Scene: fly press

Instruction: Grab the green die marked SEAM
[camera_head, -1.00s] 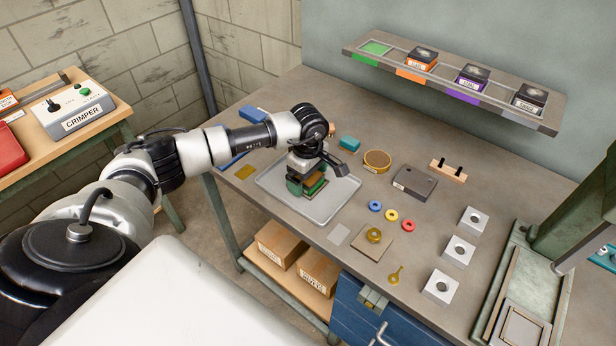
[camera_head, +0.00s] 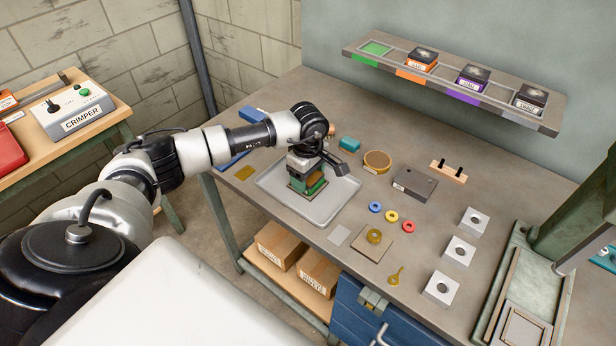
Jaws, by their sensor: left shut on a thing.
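The green die (camera_head: 312,187) is at the grey tray (camera_head: 333,211) on the workbench. My left gripper (camera_head: 307,178) points down over the tray and is shut on the green die. The gripper hides much of the die, and its SEAM marking cannot be read. Whether the die touches the tray is hard to tell. My right gripper is not in view.
A shelf (camera_head: 446,81) above the bench holds orange, purple and grey dies, with an empty green place at its left end. Washers, a dark box (camera_head: 414,184) and metal blocks (camera_head: 459,251) lie right of the tray. A press (camera_head: 577,213) stands at far right.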

